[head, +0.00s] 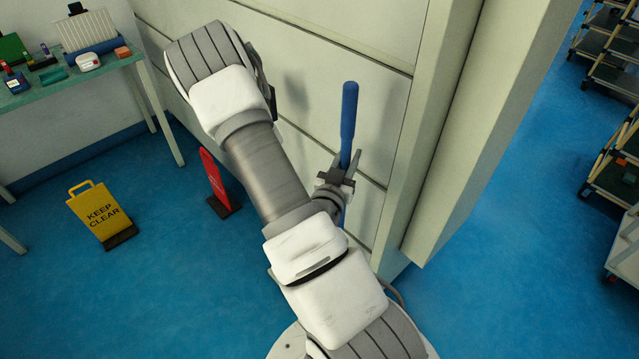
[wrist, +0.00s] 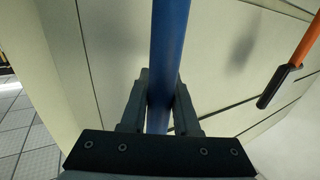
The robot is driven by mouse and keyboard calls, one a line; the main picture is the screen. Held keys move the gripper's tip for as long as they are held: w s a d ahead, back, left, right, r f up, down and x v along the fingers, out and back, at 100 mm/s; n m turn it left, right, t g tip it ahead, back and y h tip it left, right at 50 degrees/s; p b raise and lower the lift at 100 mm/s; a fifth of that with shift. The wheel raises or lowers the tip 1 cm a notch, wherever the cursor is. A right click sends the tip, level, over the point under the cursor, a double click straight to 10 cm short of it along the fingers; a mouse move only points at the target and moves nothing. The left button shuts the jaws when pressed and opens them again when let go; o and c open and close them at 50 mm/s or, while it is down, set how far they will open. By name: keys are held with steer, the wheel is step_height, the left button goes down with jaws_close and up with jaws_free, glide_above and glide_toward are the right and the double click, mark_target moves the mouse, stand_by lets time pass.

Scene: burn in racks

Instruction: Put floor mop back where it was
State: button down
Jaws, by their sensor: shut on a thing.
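The floor mop shows as a blue handle (head: 349,120), standing close to upright in front of the pale panelled wall. My gripper (head: 338,178) is shut on this handle below its top end. In the wrist view the blue handle (wrist: 168,55) runs up between the two fingers of my gripper (wrist: 160,98). The mop's lower end is hidden behind my arm in the head view and is out of the wrist view.
A yellow "keep clear" sign (head: 97,211) and a red sign (head: 214,180) stand on the blue floor at left. A green table (head: 95,72) holds small items. Shelf carts (head: 612,165) stand at right. An orange handle with a dark end (wrist: 290,70) shows in the wrist view.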

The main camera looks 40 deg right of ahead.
steer(key=shift+w+a+f+b, duration=0.1)
steer(key=shift+w+f+b, duration=0.7)
steer(key=shift+b, duration=2.15)
steer(key=shift+w+b, duration=0.25)
steer(key=shift+b, duration=0.7)
steer(key=w+a+f+b, duration=0.1)
steer(key=w+f, duration=0.6)
steer(key=f, duration=0.1)
